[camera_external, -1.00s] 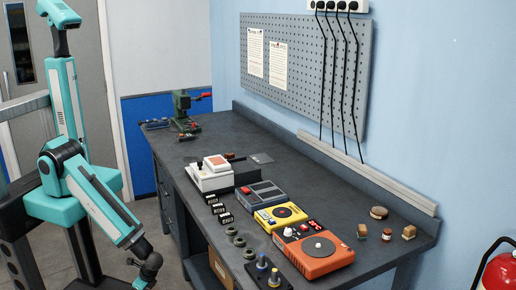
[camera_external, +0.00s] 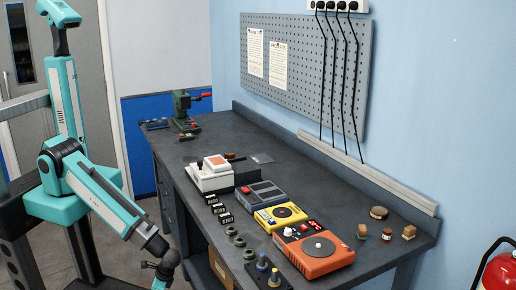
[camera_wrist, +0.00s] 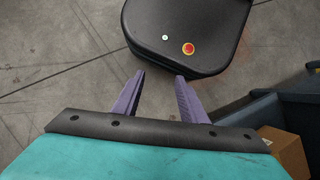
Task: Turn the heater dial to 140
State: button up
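The likely heater is an orange box (camera_external: 318,262) with a round grey plate (camera_external: 318,246) on top, at the near part of the bench. A white knob (camera_external: 288,232) and a small red display (camera_external: 313,226) show at its far end. Its setting is too small to read. My gripper (camera_wrist: 160,74) is open and empty, its two purple fingers apart over the floor. In the external view it is at the bottom edge, left of the bench and well away from the heater, its fingertips out of frame. The heater is not in the wrist view.
A yellow device (camera_external: 281,216) and a blue-grey device (camera_external: 263,193) stand beyond the heater. Several black blocks, rings and a post stand (camera_external: 268,275) line the front edge. My black base, with a red button, fills the wrist view's top. A cardboard box (camera_wrist: 284,150) is at right.

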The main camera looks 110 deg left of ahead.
jog(key=w+d+r+n+t+h+p, duration=0.1)
jog(key=w+d+r+n, duration=0.3)
jog(key=w+r, duration=0.85)
jog(key=w+d+r+n+h+p, duration=0.15)
jog(key=w+d+r+n, duration=0.25)
jog(key=w+r, duration=0.85)
jog(key=w+a+r+n+t+p, duration=0.2)
jog(key=w+a+r, duration=0.3)
jog(key=r, duration=1)
jog(key=w+a+r+n+t+p, duration=0.15)
jog(key=w+r, duration=0.45)
jog(key=r, duration=0.8)
jog(key=w+a+r+n+t+p, duration=0.15)
jog(key=w+a+r, duration=0.35)
jog(key=r, duration=1)
jog(key=m+y+b, duration=0.2)
jog(key=y+b, duration=0.1)
jog(key=b, duration=0.4)
send_over(288, 232)
notch_tip(288, 232, down, 13)
jog(key=shift+s+a+f+m+g, duration=0.1)
jog(key=shift+a+f+m+g, duration=0.1)
jog(key=shift+a+m+g, duration=0.25)
jog(key=shift+a+f, duration=0.1)
jog(key=shift+f, duration=0.05)
notch_tip(288, 232, down, 14)
jog(key=shift+r, duration=0.25)
